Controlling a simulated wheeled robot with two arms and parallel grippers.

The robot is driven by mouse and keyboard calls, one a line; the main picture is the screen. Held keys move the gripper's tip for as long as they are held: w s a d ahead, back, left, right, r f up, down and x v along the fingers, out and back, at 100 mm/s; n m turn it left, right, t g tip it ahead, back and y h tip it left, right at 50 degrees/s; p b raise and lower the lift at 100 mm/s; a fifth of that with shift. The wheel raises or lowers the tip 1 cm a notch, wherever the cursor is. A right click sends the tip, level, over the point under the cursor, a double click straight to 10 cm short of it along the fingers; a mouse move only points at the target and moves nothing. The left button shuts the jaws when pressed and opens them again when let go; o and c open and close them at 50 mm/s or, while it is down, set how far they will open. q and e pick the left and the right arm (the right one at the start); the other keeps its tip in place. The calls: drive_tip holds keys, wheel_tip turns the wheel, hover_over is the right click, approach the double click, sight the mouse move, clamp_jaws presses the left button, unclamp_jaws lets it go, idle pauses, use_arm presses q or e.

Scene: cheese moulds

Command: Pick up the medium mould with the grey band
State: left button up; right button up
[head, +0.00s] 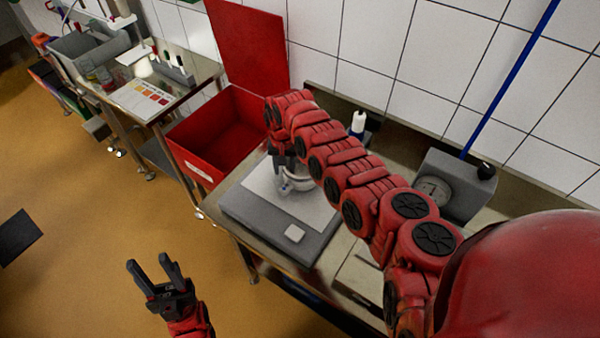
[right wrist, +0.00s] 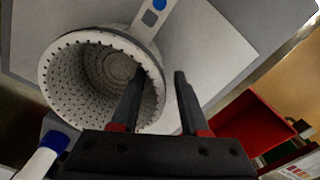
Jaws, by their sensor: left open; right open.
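A white perforated mould (right wrist: 75,95) stands with its open top toward the camera in the right wrist view. A grey band shows on its outside near the upper right. In the head view the mould (head: 298,184) is partly hidden by my right gripper. My right gripper (head: 283,160) is open at the mould. In the right wrist view its fingers (right wrist: 160,85) appear on either side of the near right wall, one over the opening and one outside. I cannot tell whether they touch it. My left gripper (head: 152,268) is open and empty over the floor.
The mould is on a pale sheet on a grey slab (head: 245,218) on the steel table. An open red crate (head: 190,160) stands left. A white bottle (head: 357,122) and a grey box with a dial (head: 455,185) stand behind.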

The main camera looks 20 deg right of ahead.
clamp_jaws()
idle(1.4)
